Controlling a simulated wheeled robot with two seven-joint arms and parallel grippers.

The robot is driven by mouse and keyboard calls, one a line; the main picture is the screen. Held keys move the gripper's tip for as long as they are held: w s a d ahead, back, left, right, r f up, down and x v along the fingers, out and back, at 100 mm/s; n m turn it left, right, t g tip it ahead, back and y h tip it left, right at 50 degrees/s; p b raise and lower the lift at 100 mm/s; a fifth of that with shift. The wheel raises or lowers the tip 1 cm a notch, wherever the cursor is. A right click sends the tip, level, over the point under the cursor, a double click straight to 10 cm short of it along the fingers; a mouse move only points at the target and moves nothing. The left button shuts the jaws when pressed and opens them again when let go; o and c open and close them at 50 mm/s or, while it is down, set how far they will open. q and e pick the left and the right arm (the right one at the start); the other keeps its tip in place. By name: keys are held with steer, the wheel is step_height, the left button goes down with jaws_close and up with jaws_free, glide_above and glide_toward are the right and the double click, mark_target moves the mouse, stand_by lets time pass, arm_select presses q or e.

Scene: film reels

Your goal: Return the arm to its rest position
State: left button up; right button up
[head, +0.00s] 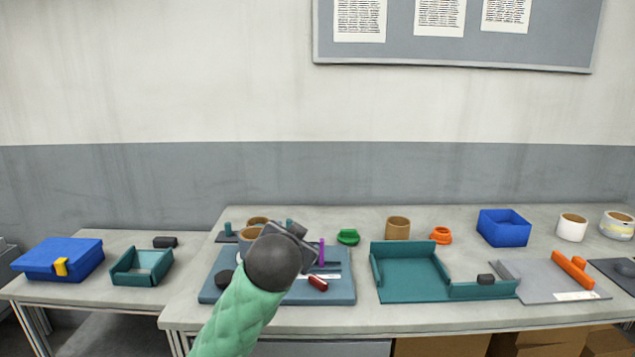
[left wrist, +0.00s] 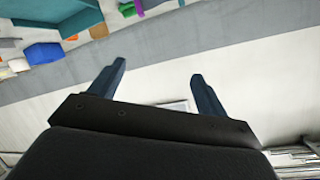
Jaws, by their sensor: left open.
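My left arm, in a green sleeve, rises from the bottom of the head view over the front of the main table (head: 370,318). Its gripper (head: 300,243) is raised in front of the blue-grey board (head: 225,290) and hides part of it. In the left wrist view the two dark fingers of the left gripper (left wrist: 158,78) are wide apart with nothing between them. They point toward the wall. My right gripper is in neither view.
The table holds a teal open tray (head: 400,270), a blue box (head: 503,228), a brown cup (head: 397,228) and a grey board with an orange bar (head: 573,268). A side table at left holds a blue lidded box (head: 58,258) and a teal tray (head: 141,267).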

arm_select(q)
steer(key=s+a+f+n+g+p, duration=0.1)
steer(key=s+a+f+g, duration=0.2)
steer(key=s+f, duration=0.75)
steer(key=s+a+f+n+g, duration=0.25)
steer(key=s+f, duration=0.55)
steer(key=f, duration=0.6)
steer(key=s+a+f+n+g+p, duration=0.1)
steer(key=s+a+f+g, duration=0.3)
steer(key=s+f, duration=0.7)
steer(key=s+f+g, duration=0.2)
steer(key=s+f, duration=0.6)
steer(key=s, duration=0.3)
steer(key=shift+s+d, duration=0.2)
steer(key=shift+s, duration=0.15)
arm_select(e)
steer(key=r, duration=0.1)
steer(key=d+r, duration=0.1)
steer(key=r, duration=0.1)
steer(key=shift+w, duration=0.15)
arm_select(q)
steer(key=shift+f, duration=0.15)
steer(key=shift+o, duration=0.4)
